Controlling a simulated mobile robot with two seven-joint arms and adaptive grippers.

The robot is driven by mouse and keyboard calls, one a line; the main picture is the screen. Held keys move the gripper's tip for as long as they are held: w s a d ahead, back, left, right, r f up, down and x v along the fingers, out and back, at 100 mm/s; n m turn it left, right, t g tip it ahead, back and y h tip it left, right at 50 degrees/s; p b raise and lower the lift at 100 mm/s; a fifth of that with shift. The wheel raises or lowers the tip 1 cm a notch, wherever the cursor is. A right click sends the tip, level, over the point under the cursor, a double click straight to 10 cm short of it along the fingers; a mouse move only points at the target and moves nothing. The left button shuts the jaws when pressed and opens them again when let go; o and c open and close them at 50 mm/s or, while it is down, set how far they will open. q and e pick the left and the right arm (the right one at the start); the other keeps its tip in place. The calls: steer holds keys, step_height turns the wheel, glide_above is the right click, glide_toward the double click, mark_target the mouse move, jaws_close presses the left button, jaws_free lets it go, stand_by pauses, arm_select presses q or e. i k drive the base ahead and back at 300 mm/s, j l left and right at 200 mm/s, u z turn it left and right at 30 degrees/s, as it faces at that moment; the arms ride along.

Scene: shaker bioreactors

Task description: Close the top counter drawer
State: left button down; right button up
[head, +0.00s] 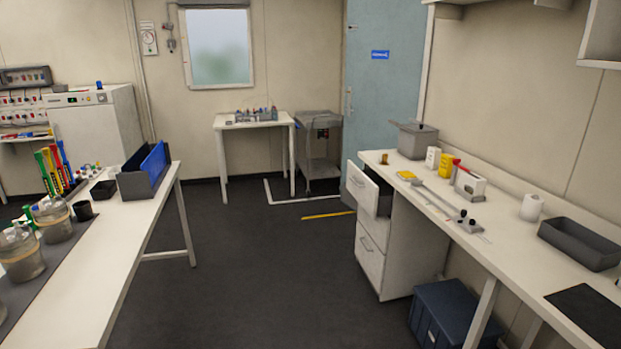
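The top counter drawer (362,187) is pulled open from the white drawer cabinet at the far end of the right-hand counter (450,217). Its white front stands out to the left of the cabinet, with a handle on it and a dark grey inside showing behind it. The drawer fronts below (369,246) look closed. Neither of my grippers shows in the head view.
A long bench (135,243) with jars, colored racks and a blue-grey holder stands on the left. The dark floor (260,280) between bench and counter is clear. A blue box (452,312) sits under the counter. A yellow strip (328,215) marks the floor.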

mark_target(375, 195)
steer(key=i+j, duration=0.1)
steer(key=i, duration=1.55)
steer(key=i+j+z, duration=0.1)
steer(key=i+z, duration=0.35)
steer(key=i, duration=0.15)
steer(key=i+j+z, duration=0.4)
steer(key=i, duration=0.15)
steer(key=i+j+z, duration=0.45)
